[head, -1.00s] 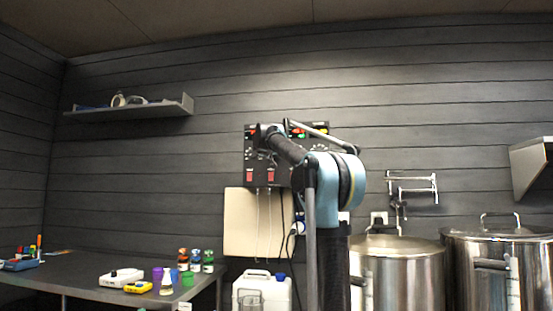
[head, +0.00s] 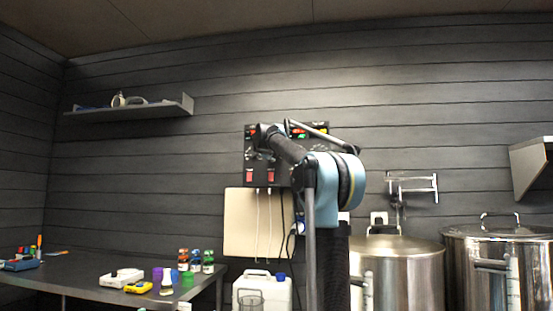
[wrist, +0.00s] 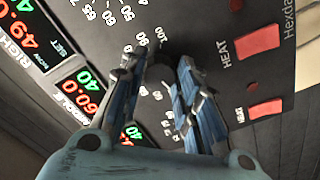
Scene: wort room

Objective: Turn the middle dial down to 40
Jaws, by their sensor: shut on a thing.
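The control panel (head: 252,145) hangs on the back wall, partly hidden by my arm in the head view. In the wrist view the panel appears tilted. The middle dial (wrist: 160,68) is a dark knob ringed by white scale numbers. My gripper (wrist: 158,66) is shut on it, with a blue-grey finger on each side, and the fingers hide part of its scale. The display marked MIDDLE (wrist: 82,90) shows a green 40 and a red 60.0. The dial's pointer cannot be made out.
Two red HEAT switches (wrist: 255,42) (wrist: 266,109) lie right of the fingers. Another display (wrist: 30,30) reads red 49.0. Steel kettles (head: 400,275) stand right of my arm, a bench (head: 75,275) left.

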